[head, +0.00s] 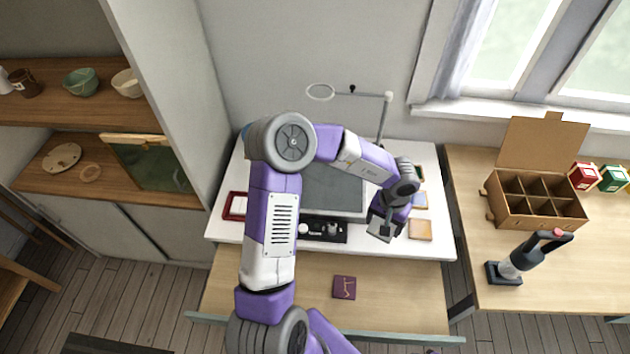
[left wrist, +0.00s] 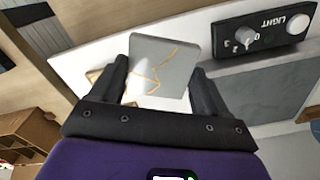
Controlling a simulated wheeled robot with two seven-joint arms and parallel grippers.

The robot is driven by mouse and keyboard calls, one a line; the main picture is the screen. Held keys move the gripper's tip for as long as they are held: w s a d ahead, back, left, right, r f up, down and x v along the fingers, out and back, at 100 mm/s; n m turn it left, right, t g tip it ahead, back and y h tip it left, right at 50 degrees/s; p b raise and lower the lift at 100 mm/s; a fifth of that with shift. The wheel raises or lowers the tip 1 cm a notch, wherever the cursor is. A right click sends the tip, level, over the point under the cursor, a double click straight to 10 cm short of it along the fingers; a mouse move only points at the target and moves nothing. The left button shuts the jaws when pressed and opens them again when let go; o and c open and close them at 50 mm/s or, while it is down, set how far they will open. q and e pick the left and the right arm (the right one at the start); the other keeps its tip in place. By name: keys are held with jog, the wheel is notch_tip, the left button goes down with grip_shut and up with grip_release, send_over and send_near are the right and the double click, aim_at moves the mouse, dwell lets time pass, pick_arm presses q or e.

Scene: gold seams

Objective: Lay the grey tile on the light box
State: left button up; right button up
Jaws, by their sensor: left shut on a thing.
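The grey tile (head: 382,231) with thin gold seams is held in my left gripper (head: 388,220) above the right part of the white worktop. In the left wrist view the tile (left wrist: 163,66) sits between the two fingers (left wrist: 160,85), its seamed face toward the camera. The light box shows as a dark grey panel (head: 330,200) in the white worktop, left of the gripper and partly hidden by my arm. Its panel (left wrist: 275,95) and the black control strip marked LIGHT (left wrist: 262,35) show at right in the left wrist view. My right gripper is not in view.
A purple tile (head: 344,288) lies on the lower wooden surface. A compartment box (head: 535,212) stands on the right table.

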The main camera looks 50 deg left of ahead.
pick_arm(q)
jog(key=w+a+r+n+p, duration=0.25)
jog(key=w+a+n, duration=0.45)
jog(key=a, duration=0.5)
jog(key=n+p, duration=0.1)
jog(key=n, duration=0.6)
send_over(339, 180)
notch_tip(339, 180, down, 4)
jog(key=shift+d+r, duration=0.15)
jog(key=shift+r, duration=0.1)
notch_tip(339, 180, down, 5)
jog(key=shift+f+b, duration=0.1)
jog(key=shift+b, duration=0.4)
jog(key=o, duration=1.1)
jog(key=shift+f, duration=0.1)
notch_tip(339, 180, up, 12)
jog(key=p, duration=0.1)
jog(key=shift+r, duration=0.2)
